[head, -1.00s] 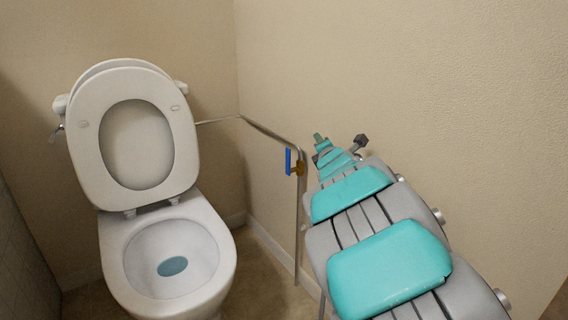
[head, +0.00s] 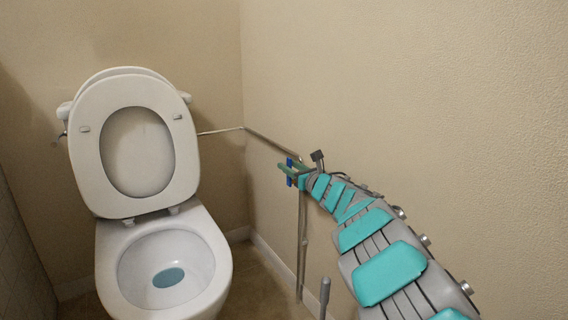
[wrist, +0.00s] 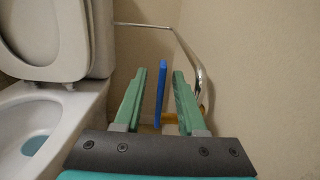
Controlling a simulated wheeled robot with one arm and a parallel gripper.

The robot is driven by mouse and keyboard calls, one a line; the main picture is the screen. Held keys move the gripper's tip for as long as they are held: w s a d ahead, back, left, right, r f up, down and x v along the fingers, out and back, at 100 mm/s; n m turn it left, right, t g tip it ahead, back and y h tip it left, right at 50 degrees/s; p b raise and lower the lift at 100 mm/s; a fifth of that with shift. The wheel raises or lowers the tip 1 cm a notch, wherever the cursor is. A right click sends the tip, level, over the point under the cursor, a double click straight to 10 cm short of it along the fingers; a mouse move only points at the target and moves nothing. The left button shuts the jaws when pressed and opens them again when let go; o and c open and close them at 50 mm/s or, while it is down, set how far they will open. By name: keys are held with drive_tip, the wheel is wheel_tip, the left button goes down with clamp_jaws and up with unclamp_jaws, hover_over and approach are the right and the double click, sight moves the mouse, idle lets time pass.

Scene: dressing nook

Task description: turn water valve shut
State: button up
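The water valve has a blue lever handle (head: 290,172) on the pipe along the right wall. In the wrist view the blue handle (wrist: 161,92) stands upright, with part of the brass valve body (wrist: 169,118) behind it. My gripper (head: 284,171) is at the valve in the head view and partly hides it. In the wrist view my gripper (wrist: 159,72) is open, with one green finger on each side of the handle. Gaps show between the handle and both fingers, so it is not gripped. How deep the handle sits between the fingers is hard to tell.
A white toilet (head: 165,255) with its lid and seat raised stands left of the valve. A metal pipe (head: 301,245) runs down to the floor and along the wall (head: 420,90). A grey upright handle (head: 324,296) stands below my arm. Some floor is free beside the toilet.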

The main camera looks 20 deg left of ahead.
drive_tip(key=shift+x, duration=1.95)
drive_tip(key=shift+d, duration=0.1)
clamp_jaws()
